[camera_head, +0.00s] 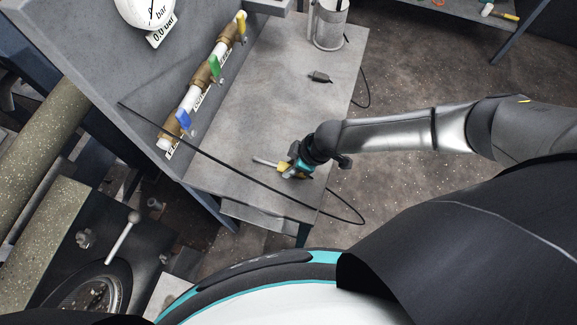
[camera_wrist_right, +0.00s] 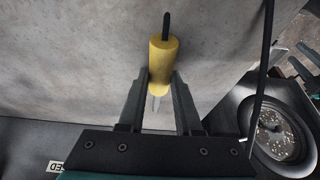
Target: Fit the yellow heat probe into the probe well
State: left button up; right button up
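My right gripper (camera_head: 293,168) is low over the near part of the grey bench. In the right wrist view, its two fingers (camera_wrist_right: 161,78) close on either side of the yellow probe handle (camera_wrist_right: 161,58). A black cable leaves the handle's far end, and a thin metal shaft points back between the fingers. In the head view, the yellow handle (camera_head: 283,167) is partly hidden by the gripper, and the shaft sticks out to the left. I cannot pick out the probe well for certain. My left gripper is not in view.
The grey bench (camera_head: 262,110) carries a metal cylinder (camera_head: 328,30) at its far end and a small black object (camera_head: 320,77). Brass valves with coloured handles (camera_head: 207,72) line the panel on the left. A long black cable (camera_head: 240,167) crosses the bench's near part.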

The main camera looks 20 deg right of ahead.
grip_shut()
dwell(0.3)
